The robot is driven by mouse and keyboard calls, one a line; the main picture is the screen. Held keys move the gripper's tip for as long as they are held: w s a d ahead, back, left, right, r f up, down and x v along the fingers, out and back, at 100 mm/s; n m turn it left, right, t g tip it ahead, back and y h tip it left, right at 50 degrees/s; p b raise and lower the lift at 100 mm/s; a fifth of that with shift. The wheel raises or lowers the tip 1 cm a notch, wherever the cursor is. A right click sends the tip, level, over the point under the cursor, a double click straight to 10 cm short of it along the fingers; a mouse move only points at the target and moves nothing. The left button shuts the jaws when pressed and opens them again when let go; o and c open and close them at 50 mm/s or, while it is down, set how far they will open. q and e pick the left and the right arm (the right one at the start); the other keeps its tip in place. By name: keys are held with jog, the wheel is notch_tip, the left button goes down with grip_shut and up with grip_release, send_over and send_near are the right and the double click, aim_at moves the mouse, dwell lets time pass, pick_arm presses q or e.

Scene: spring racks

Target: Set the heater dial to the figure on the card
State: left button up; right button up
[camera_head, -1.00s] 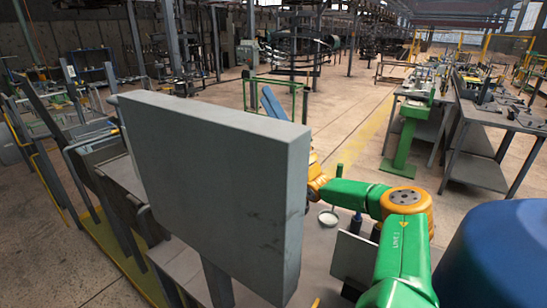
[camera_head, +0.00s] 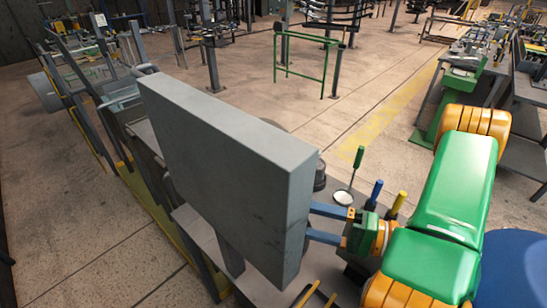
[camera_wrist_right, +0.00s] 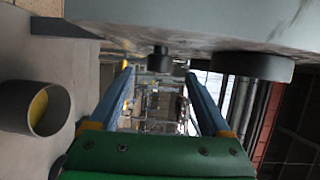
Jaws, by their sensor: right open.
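A grey box (camera_head: 225,170), which looks like the heater, stands on a post with its plain back toward me in the head view. Its other face is hidden there. In the right wrist view the grey body (camera_wrist_right: 190,22) runs along the top, with a small dark knob (camera_wrist_right: 160,56) and a wider dark round knob (camera_wrist_right: 252,67) on it. My right gripper (camera_wrist_right: 158,74) is open, its two blue fingers apart, the small knob showing between and above them. In the head view its fingers (camera_head: 318,223) pass behind the box's right edge. No figure or card is readable. My left gripper is out of view.
A bench (camera_head: 268,299) carries green, blue and yellow handled tools (camera_head: 376,192) and a white round dish (camera_head: 343,197) close to my right arm. Yellow bars (camera_head: 307,294) lie near the front. A grey cup-like cylinder (camera_wrist_right: 34,108) is left in the wrist view.

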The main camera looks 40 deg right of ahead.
jog(key=x, duration=0.7)
jog(key=shift+a+p, duration=0.15)
jog(key=shift+p, duration=0.15)
jog(key=shift+s, duration=0.1)
jog(key=shift+c, duration=0.7)
grip_shut()
